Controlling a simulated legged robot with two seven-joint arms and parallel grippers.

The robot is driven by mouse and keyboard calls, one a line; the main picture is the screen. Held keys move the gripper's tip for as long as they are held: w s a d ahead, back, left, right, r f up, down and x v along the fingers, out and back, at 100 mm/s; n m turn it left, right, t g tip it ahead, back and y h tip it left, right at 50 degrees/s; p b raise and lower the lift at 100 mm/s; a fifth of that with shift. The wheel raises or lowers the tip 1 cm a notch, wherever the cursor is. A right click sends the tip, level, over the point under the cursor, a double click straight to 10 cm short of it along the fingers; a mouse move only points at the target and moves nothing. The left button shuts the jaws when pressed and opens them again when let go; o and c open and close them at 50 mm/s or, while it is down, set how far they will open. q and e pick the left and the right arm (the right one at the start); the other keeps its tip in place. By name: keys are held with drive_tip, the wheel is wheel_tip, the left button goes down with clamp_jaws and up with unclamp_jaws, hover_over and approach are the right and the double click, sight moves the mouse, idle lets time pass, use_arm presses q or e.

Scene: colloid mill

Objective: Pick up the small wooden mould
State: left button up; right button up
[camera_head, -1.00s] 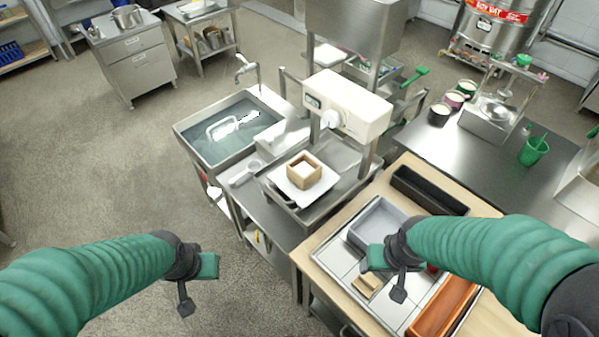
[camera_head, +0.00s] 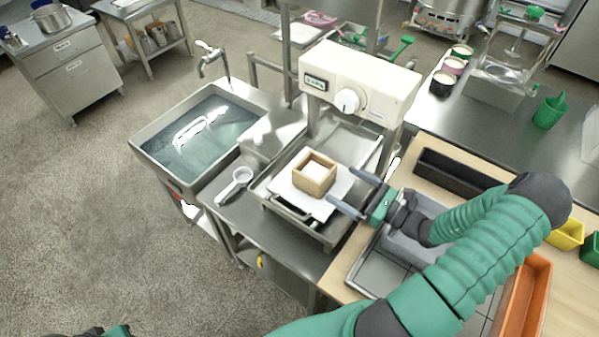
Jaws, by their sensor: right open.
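The small wooden mould (camera_head: 314,176) is a square, light-wood box with something white inside. It sits upright on a white sheet (camera_head: 334,184) on the metal platform under the cream machine head. My right gripper (camera_head: 341,186) is open, its two grey fingers pointing left at the mould from its right side. The fingers look empty and a small gap shows between them and the mould; I cannot tell their exact height. Only a small green and dark bit of my left arm's end (camera_head: 112,331) shows at the bottom left edge, and its jaws cannot be made out.
The cream machine head (camera_head: 358,86) with its knob overhangs behind the mould. A water-filled sink (camera_head: 140,149) and a white scoop (camera_head: 237,184) are to the left. A grey tray (camera_head: 408,247), a black tray (camera_head: 455,176) and an orange tray (camera_head: 527,290) are on the right table.

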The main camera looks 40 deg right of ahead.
sight(304, 164)
drive_tip(key=x, duration=0.6)
drive_tip(key=a+x, duration=0.1)
drive_tip(key=x, duration=0.3)
drive_tip(key=shift+s+r, duration=0.2)
drive_tip(key=shift+r, duration=0.15)
drive_tip(key=shift+w+d, duration=0.1)
drive_tip(key=shift+w, duration=0.1)
drive_tip(key=shift+a, duration=0.2)
drive_tip(key=c, duration=0.7)
drive_tip(key=shift+d, duration=0.1)
drive_tip(key=c, duration=0.6)
drive_tip(key=shift+p, duration=0.35)
